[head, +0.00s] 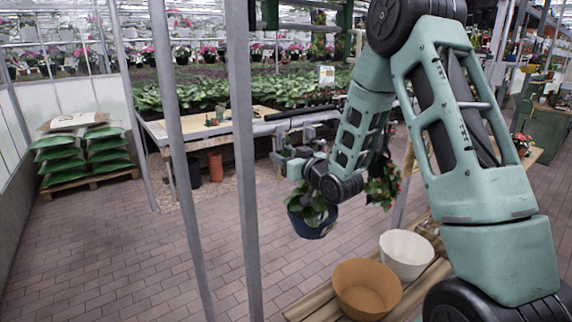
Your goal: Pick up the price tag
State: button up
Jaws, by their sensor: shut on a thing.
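My gripper (296,164) is at the end of my green arm, in the middle of the head view. It is small and dark here, just above a leafy plant in a blue pot (312,222). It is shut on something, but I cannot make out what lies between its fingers. The blue pot shows clear of the floor, and I cannot tell what bears it. I cannot make out a price tag at my gripper. A small white card (327,75) with a picture stands far back among the green plants; I cannot tell whether it is a price tag.
A tan pot (366,287) and a white pot (406,252) stand on wooden slats at the lower right. A red-flowered plant (383,183) is partly behind my arm.

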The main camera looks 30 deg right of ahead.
jog(key=s+b, duration=0.7)
jog(key=s, duration=0.1)
jog(key=shift+d+f, duration=0.15)
jog(key=shift+f, duration=0.3)
